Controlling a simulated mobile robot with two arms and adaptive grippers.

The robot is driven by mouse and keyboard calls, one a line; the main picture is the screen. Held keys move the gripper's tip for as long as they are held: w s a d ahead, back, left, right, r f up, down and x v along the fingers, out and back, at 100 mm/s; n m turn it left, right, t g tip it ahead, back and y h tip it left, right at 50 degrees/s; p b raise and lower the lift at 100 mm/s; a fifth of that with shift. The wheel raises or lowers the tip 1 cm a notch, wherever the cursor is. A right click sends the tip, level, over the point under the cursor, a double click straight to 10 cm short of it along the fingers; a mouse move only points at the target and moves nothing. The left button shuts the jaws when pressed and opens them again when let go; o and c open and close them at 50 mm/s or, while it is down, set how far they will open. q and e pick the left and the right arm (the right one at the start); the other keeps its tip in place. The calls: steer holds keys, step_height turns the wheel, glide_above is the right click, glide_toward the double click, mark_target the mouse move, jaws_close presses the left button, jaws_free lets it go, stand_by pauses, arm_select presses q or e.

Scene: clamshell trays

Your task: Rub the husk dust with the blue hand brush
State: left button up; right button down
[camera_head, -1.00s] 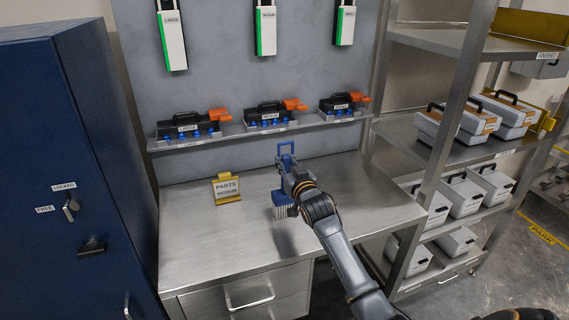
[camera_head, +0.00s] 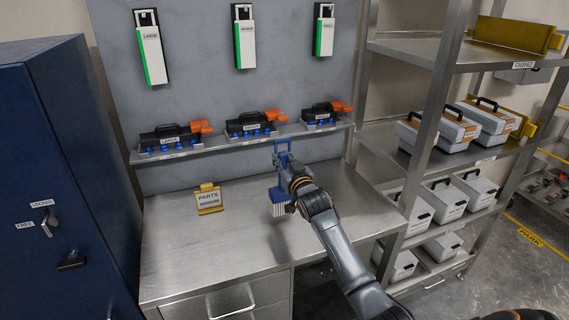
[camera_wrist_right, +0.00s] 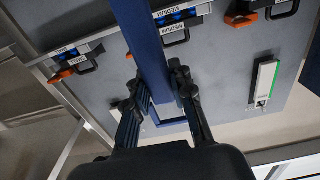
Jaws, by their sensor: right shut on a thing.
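The blue hand brush (camera_head: 279,196) is held by my right gripper (camera_head: 285,174) above the steel workbench (camera_head: 190,245). Its pale bristles point down, and its blue loop end stands up beyond the fingers. In the right wrist view the fingers (camera_wrist_right: 158,92) are closed around the long blue handle of the brush (camera_wrist_right: 143,35). The bristles appear to be above the bench top; I cannot tell the exact gap. I cannot make out any husk dust on the bench. My left gripper is not in view.
A narrow shelf (camera_head: 225,144) behind holds black cases with orange parts. A blue cabinet (camera_head: 60,150) is at left, and a steel rack (camera_head: 425,135) with grey cases at right. The bench front is clear.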

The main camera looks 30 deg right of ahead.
mark_target(284, 152)
step_height(284, 152, up, 2)
steer(key=shift+d+p, duration=0.15)
steer(key=shift+p, duration=0.4)
steer(key=shift+d+r+p, duration=0.15)
steer(key=shift+r+p, duration=0.4)
steer(key=shift+r, duration=0.5)
steer(key=shift+f, duration=0.1)
